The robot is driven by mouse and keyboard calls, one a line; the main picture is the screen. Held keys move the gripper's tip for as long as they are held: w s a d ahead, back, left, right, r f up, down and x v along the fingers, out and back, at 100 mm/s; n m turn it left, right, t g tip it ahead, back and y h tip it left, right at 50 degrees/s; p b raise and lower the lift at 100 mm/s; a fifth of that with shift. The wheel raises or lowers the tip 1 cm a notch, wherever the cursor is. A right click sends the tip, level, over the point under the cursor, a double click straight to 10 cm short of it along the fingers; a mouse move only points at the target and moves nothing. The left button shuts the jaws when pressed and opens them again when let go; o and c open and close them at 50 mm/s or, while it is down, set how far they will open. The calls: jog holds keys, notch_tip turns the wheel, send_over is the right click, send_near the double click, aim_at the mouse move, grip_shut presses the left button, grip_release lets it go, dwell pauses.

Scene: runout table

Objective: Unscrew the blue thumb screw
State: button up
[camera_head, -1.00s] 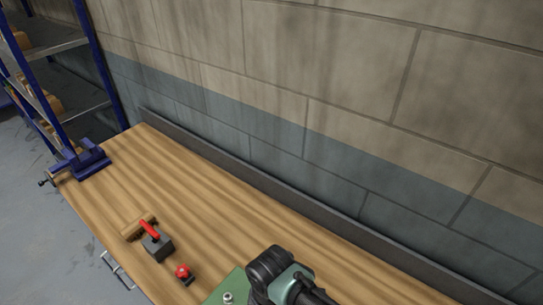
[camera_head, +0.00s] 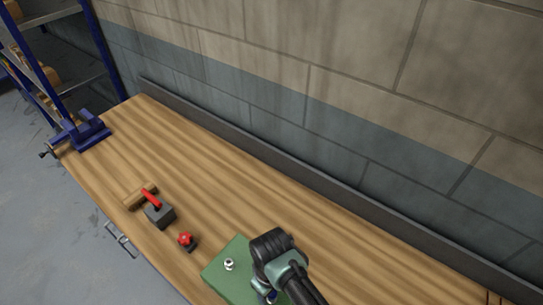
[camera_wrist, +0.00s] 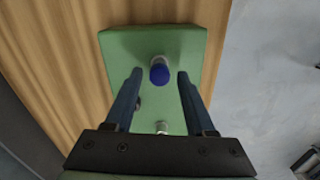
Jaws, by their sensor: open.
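The blue thumb screw (camera_wrist: 159,72) stands on a green plate (camera_wrist: 190,42) in the wrist view, its round blue head facing the camera. My gripper (camera_wrist: 160,76) is open, with one dark finger on each side of the screw head and a gap on both sides. The fingers do not touch the head in this view; their height against it is hard to judge.
A red knob on a dark base (camera_head: 186,240), a grey block with a red handle (camera_head: 160,213) and a wooden piece (camera_head: 139,195) stand left of the plate. A blue vise (camera_head: 88,135) is at the far end. Bare wooden tabletop (camera_head: 190,165) lies between; a wall borders it.

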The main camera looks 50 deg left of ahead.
jog(key=m+p, duration=0.1)
jog(key=m, duration=0.1)
jog(key=m+p, duration=0.2)
jog(key=m, duration=0.1)
jog(key=shift+s+r, duration=0.1)
jog(key=shift+r, duration=0.1)
jog(key=shift+f+m+p, duration=0.1)
jog(key=shift+m+p, duration=0.55)
jog(key=shift+m, duration=0.55)
jog(key=shift+f, duration=0.1)
jog(key=shift+f, duration=0.1)
grip_shut()
jog(key=shift+w, duration=0.2)
